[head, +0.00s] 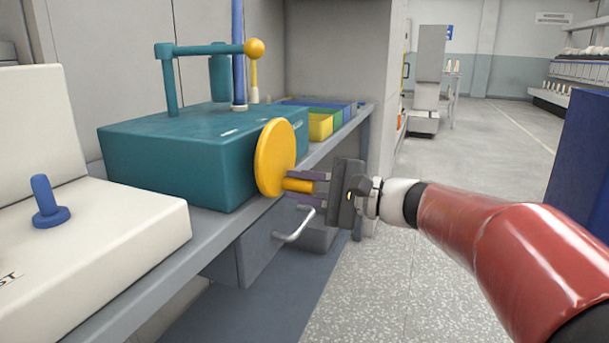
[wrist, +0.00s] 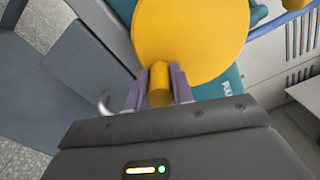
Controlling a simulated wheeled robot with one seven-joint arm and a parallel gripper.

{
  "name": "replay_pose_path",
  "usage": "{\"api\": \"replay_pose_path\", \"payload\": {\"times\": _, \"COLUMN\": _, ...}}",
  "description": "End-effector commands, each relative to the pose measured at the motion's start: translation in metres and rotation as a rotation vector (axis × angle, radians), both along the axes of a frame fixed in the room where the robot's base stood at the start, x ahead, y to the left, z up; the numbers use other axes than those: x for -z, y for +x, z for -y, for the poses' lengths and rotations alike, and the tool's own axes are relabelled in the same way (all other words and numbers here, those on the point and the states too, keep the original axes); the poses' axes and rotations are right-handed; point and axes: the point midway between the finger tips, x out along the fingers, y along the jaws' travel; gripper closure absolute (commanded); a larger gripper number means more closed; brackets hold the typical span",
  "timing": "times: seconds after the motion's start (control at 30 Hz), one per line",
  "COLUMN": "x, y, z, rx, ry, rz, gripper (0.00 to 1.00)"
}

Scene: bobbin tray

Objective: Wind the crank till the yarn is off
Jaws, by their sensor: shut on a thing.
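The crank is a yellow disc (head: 275,158) on the right side of a teal box (head: 165,150), with a short yellow knob (head: 299,185) sticking out from its face. The disc (wrist: 195,35) and knob (wrist: 160,84) also show in the wrist view. My gripper (head: 304,187) is shut on the knob, one purple finger on each side; the fingers show in the wrist view (wrist: 159,90) too. I cannot make out loose yarn.
The box stands on a grey bench (head: 235,218). A cream unit with a blue knob (head: 48,203) is at the left. Yellow, green and blue bins (head: 321,126) stand behind the box. A metal drawer handle (head: 294,228) lies below my gripper.

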Motion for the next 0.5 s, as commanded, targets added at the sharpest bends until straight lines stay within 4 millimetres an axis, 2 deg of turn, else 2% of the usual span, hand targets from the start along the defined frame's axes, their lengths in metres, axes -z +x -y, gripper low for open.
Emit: {"api": "replay_pose_path", "payload": {"times": 0.5, "x": -0.002, "y": -0.019, "z": -0.006, "rx": 0.002, "ry": 0.142, "rz": -0.397, "gripper": 0.99}}
